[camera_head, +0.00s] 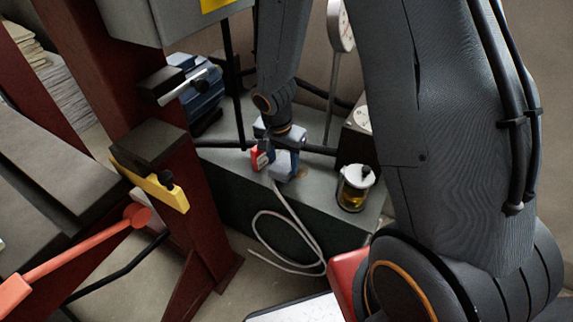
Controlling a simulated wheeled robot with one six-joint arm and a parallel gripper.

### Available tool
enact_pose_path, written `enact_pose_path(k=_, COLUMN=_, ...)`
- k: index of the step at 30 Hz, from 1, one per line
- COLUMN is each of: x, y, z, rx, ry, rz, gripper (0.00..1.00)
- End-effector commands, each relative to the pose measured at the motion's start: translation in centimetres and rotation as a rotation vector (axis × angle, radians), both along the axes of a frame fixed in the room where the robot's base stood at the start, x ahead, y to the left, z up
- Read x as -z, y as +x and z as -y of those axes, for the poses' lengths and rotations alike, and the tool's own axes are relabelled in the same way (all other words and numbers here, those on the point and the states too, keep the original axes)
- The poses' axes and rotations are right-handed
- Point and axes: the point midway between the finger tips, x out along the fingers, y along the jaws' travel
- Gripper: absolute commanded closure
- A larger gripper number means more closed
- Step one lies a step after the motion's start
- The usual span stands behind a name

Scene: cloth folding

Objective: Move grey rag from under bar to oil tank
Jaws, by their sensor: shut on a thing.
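My gripper (275,160) points down just above the flat grey top of the oil tank (225,165), at its middle. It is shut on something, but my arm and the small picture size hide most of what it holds. A grey-blue patch (287,166) shows at the jaws, and I cannot tell whether it is the grey rag or part of the gripper. No other grey rag can be made out. I cannot tell whether the jaws touch the tank top. I cannot tell which part is the bar.
A glass jar with yellow liquid (354,188) stands right of my gripper, a blue motor (200,82) to its left. A gauge (341,26) rises behind. A pale hose (262,225) hangs down the tank's front. A dark red frame (185,200) and red lever (85,245) are at left.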

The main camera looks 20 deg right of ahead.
Motion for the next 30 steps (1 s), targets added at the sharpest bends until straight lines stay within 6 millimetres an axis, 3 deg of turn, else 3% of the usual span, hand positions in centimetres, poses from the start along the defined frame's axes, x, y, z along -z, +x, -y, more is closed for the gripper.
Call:
enact_pose_path(k=4, x=-0.1, y=1.1, z=1.2, rx=0.003, ry=0.000, rz=0.000, gripper=0.74)
enact_pose_path(k=7, x=2.0, y=0.9, z=1.0, rx=-0.001, ry=-0.001, rz=-0.005, gripper=0.74)
enact_pose_path(k=12, x=3.6, y=0.9, z=1.0, rx=-0.001, ry=-0.001, rz=-0.002, gripper=0.74)
enact_pose_path(k=26, x=3.9, y=1.0, z=1.0, rx=0.000, ry=0.000, rz=0.000, gripper=0.74)
enact_pose_path(k=27, x=3.9, y=1.0, z=1.0, rx=-0.001, ry=0.000, rz=0.000, gripper=0.49)
enact_pose_path(k=30, x=3.8, y=0.9, z=1.0, rx=0.000, ry=0.000, rz=0.000, gripper=0.34)
